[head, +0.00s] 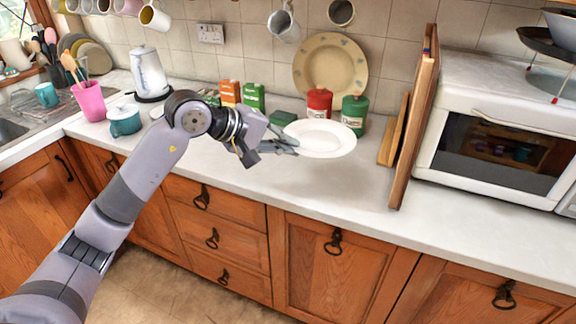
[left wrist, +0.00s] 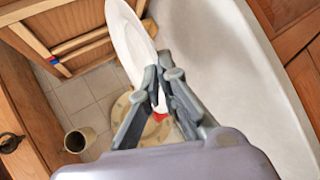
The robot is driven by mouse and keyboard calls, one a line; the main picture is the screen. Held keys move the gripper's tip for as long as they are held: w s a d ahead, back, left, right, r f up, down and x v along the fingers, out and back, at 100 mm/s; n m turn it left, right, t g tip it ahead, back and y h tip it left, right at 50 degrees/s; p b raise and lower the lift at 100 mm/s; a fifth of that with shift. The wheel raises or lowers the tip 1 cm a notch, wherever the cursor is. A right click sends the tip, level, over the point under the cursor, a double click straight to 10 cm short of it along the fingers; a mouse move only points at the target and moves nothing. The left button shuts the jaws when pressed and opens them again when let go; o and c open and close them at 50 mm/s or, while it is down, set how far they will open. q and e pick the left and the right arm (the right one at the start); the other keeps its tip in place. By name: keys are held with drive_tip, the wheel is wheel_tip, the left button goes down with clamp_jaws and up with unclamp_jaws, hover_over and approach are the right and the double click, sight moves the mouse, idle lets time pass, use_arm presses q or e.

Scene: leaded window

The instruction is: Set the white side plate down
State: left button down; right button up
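The white side plate (head: 322,139) is in the middle of the head view, level or nearly so, over the worktop in front of the red and green tins. It also shows in the left wrist view (left wrist: 128,40), seen at a steep slant. My left gripper (head: 287,146) is at the plate's left rim. In the left wrist view its fingers (left wrist: 161,85) close on the rim from both sides. The plate looks to be over the worktop, but I cannot tell how large any gap beneath it is. My right gripper is not in view.
The white worktop (head: 300,182) is clear in front of the plate. Behind it stand a red tin (head: 319,101), a green tin (head: 355,110) and a patterned plate (head: 330,52). Wooden boards (head: 412,125) and a microwave (head: 500,125) are to the right. A kettle (head: 149,73) stands left.

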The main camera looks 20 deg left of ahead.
use_arm(q)
drive_tip(key=shift+r, duration=0.55)
drive_tip(key=s+d+f+m+g+h, duration=0.2)
drive_tip(key=s+d+f+m, duration=0.1)
drive_tip(key=s+f, duration=0.9)
drive_tip(key=shift+s+f, duration=0.15)
drive_tip(key=shift+s, duration=2.65)
